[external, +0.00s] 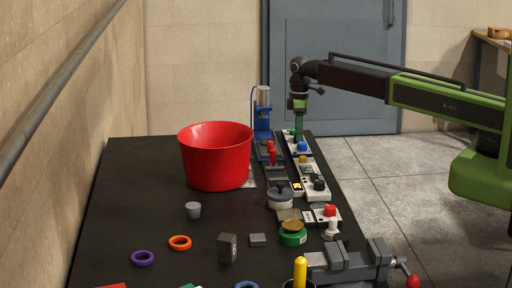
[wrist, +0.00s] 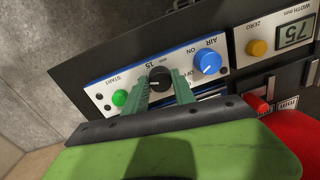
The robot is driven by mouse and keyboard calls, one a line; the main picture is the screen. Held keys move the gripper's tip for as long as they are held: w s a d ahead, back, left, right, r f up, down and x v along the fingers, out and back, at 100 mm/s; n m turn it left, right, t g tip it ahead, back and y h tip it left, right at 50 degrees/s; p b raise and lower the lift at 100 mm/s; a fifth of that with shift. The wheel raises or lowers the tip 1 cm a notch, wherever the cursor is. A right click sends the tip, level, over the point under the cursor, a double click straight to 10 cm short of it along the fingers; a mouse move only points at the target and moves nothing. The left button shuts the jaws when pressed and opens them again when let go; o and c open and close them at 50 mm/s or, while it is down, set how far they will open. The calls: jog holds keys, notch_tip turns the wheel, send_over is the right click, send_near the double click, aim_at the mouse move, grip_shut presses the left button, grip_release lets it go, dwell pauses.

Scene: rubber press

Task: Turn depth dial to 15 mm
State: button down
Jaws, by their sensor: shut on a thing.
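The depth dial (wrist: 158,77) is a black knob on a white panel (wrist: 107,70), between a green START button (wrist: 120,97) and a blue AIR knob (wrist: 207,62). A "15" mark shows just above it. Its pointer is too small to read surely. My gripper (wrist: 160,82) has its green fingers on either side of the knob and is shut on it. In the external view my gripper (external: 298,122) points down at the blue-edged panel (external: 300,149) at the table's far end, where the black dial is hidden.
A blue press (external: 262,115) stands just left of my gripper. A large red bucket (external: 215,158) is on the table further left. A panel with a yellow ZERO button (wrist: 257,48) and a display reading 75 (wrist: 295,33) adjoins. A vise (external: 350,262) is at the near end.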

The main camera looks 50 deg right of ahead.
jog(key=m, duration=0.5)
jog(key=shift+s+m, duration=0.1)
jog(key=shift+m, duration=0.2)
jog(key=m, duration=0.5)
jog(key=shift+t, duration=0.3)
jog(key=shift+m, duration=0.4)
jog(key=c, duration=1)
grip_release()
jog(key=shift+c, duration=0.2)
notch_tip(320, 180, up, 17)
jog(key=p, duration=1.7)
jog(key=shift+s+d+r, duration=0.2)
jog(key=shift+d, duration=0.25)
